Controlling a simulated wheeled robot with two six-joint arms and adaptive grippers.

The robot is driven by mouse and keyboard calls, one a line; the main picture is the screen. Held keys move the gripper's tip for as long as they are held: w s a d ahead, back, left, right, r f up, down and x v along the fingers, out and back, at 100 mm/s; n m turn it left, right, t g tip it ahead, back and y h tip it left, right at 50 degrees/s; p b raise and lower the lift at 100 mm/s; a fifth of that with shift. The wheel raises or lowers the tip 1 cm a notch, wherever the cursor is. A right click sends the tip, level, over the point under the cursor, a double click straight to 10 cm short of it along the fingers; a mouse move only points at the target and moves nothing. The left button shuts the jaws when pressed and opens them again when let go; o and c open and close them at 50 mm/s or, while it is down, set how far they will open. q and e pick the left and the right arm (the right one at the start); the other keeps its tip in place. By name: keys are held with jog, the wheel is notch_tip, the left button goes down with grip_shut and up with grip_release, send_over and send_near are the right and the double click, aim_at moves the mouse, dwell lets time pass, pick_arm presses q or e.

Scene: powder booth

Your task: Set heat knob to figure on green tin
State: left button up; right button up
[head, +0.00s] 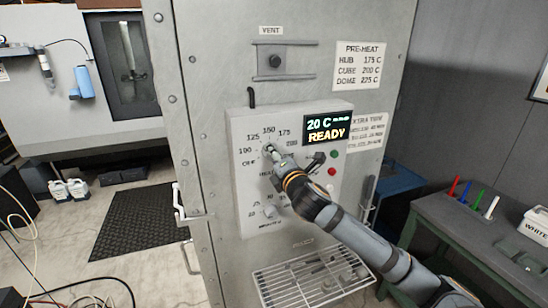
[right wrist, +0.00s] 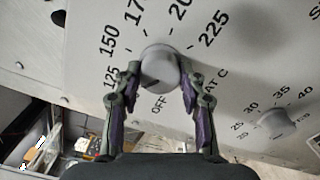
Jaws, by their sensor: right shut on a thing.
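The heat knob (right wrist: 162,68) is a round grey knob on the white control panel (head: 244,135). Its dial is marked OFF and 100 to 225 C. A dark mark on the knob's lower edge appears to face OFF. My right gripper (right wrist: 158,86) is shut on the heat knob, one finger on each side; in the head view my arm and gripper partly cover it. The display (head: 327,128) reads 20 C and READY. I cannot make out a green tin in either view. My left gripper is out of view.
A pre-heat card (head: 361,65) lists HUB 175 C, CUBE 200 C, DOME 225 C. A second small knob (right wrist: 272,122) sits below the heat knob. A wire tray (head: 285,293) juts out below the panel.

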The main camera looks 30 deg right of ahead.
jog(key=shift+f+m+b, duration=0.15)
jog(key=shift+m+b, duration=11)
jog(key=shift+m, duration=6.35)
jog(key=o, duration=1.1)
jog(key=shift+o, duration=0.2)
